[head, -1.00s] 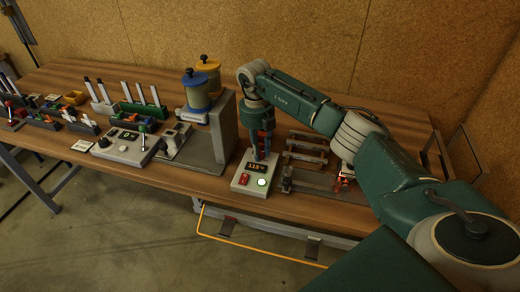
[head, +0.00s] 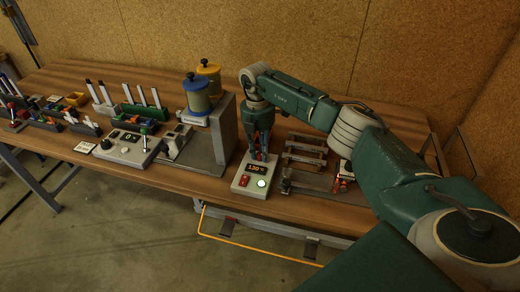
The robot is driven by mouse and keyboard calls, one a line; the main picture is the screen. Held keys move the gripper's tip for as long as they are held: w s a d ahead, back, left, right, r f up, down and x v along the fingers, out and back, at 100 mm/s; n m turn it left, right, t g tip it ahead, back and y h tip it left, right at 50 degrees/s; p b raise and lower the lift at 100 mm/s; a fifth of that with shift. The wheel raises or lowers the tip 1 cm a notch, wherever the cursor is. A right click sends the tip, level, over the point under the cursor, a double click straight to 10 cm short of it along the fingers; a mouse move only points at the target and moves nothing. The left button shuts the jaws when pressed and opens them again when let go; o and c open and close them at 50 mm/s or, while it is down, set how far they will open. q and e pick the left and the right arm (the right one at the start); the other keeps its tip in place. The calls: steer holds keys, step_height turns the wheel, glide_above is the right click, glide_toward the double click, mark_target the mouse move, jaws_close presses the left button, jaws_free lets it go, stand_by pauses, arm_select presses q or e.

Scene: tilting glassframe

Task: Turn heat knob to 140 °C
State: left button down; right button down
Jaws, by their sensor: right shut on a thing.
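The heat control box (head: 239,189) is a pale box near the front edge of the table. Its small display (head: 256,168) glows orange and appears to read 130 °C. A red switch (head: 244,181) and a lit whitish-green button (head: 261,183) sit on its front. My right gripper (head: 261,156) points down at the back of the box, just behind the display, with its fingers closed in on the heat knob. The knob itself is hidden by the fingers. My left gripper is not in view.
A grey stand with a blue-lidded jar (head: 196,93) and a yellow-lidded jar (head: 209,72) rises just left of the box. A rack of bars (head: 306,153) lies to the right. A second control box (head: 127,147) stands further left. An orange cable hangs below the table's front edge.

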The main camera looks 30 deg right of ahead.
mark_target(258, 153)
steer(key=shift+m+p, duration=0.35)
steer(key=shift+m, duration=0.75)
steer(key=shift+a, duration=0.1)
steer(key=c, duration=1.5)
jaws_free()
steer(key=shift+r, duration=0.2)
steer(key=r, duration=1.1)
steer(key=shift+w+r, duration=0.3)
steer(key=shift+w, duration=0.05)
